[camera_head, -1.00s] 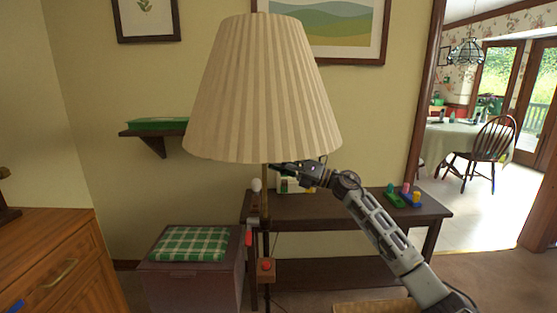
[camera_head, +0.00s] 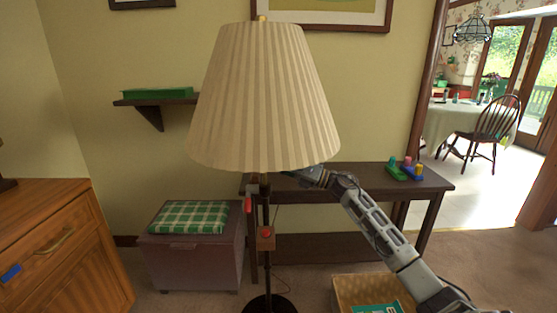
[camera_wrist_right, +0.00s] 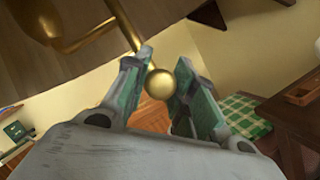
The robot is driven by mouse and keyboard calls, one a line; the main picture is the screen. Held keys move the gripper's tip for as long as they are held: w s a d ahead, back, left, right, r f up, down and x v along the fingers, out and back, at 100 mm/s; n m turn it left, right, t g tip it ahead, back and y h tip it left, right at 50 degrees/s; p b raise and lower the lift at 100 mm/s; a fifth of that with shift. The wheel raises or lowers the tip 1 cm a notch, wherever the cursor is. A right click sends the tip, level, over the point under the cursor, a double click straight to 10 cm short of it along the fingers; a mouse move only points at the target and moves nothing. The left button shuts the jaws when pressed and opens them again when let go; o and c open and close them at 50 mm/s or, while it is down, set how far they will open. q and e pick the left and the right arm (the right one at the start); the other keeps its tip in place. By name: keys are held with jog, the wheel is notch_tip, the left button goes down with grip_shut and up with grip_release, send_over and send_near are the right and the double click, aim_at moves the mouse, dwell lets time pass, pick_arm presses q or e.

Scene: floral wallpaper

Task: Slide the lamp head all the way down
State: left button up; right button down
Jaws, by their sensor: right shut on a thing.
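The lamp has a large cream pleated shade (camera_head: 264,100) on a thin dark pole (camera_head: 266,213), above a round dark base (camera_head: 270,304). A wooden block with a red button (camera_head: 267,233) sits on the pole below the shade. My right gripper (camera_head: 290,173) reaches in from the right just under the shade's lower rim, its fingertips partly hidden. In the right wrist view, its green-padded fingers (camera_wrist_right: 165,62) are shut on a brass ball knob (camera_wrist_right: 160,84) on a brass rod under the shade. My left gripper is out of view.
A dark side table (camera_head: 400,180) with colored pegs (camera_head: 405,170) stands behind. A chest with a green plaid cushion (camera_head: 189,217) is at left, near a wooden cabinet (camera_head: 60,245). A box (camera_head: 345,287) is on the floor below my right arm.

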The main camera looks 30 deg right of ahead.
jog(key=shift+f, duration=0.35)
jog(key=c, duration=1.2)
grip_release()
jog(key=shift+s+d, duration=0.1)
jog(key=shift+v, duration=5.9)
